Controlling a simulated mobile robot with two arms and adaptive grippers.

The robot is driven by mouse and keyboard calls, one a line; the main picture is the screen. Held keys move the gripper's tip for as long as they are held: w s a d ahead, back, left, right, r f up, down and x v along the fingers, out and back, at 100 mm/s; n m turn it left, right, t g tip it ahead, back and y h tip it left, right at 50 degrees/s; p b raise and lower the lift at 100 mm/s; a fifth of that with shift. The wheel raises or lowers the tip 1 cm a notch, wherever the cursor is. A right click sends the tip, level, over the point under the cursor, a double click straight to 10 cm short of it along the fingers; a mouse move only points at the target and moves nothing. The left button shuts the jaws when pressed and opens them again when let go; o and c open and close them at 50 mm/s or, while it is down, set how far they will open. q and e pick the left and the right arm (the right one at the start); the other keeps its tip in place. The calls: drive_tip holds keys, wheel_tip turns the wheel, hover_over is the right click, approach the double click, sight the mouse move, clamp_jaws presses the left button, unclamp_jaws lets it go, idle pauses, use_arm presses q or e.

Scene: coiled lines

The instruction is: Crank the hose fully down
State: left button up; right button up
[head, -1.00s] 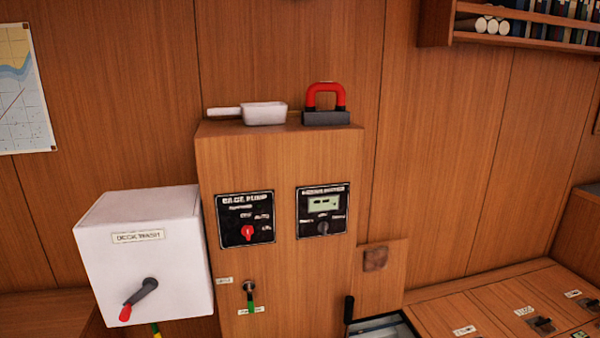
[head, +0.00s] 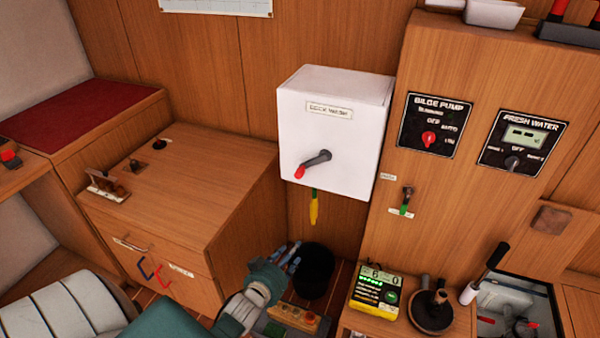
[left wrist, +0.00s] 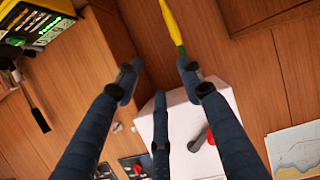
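The white box labelled deck wash (head: 345,95) is on the wood wall, with a dark crank (head: 318,158) on its front. The crank's red knob (head: 299,171) points down and left. A yellow and green hose end (head: 314,207) hangs below the box. My left gripper (head: 288,254) is low, below the box and apart from crank and hose. In the left wrist view its fingers (left wrist: 160,82) are spread with nothing between them; the hose (left wrist: 173,25), box (left wrist: 222,90) and crank (left wrist: 196,142) lie beyond. My right gripper is out of view.
A black bucket (head: 314,272) stands beside my left gripper. A wooden cabinet (head: 190,185) is to the left. A panel column (head: 440,190) stands right of the box. A green-yellow meter (head: 376,292) and an upright black-handled lever (head: 485,272) are at lower right.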

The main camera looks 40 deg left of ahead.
sight(297, 177)
use_arm(q)
drive_tip(key=w+a+r+n+t+y, duration=0.1)
drive_tip(key=w+a+r+t, duration=0.1)
drive_tip(key=r, duration=0.7)
drive_tip(key=w+a+r+t, duration=0.1)
drive_tip(key=a+r+t, duration=0.1)
drive_tip(key=r, duration=0.8)
drive_tip(key=w, duration=0.3)
drive_tip(key=w+a, duration=0.1)
drive_tip(key=w, duration=0.3)
drive_tip(key=w+a+p, duration=0.1)
drive_tip(key=w, duration=0.2)
drive_tip(key=shift+w+a+f, duration=0.1)
drive_tip(key=shift+w+a, duration=0.1)
drive_tip(key=shift+w, duration=0.15)
clamp_jaws()
unclamp_jaws()
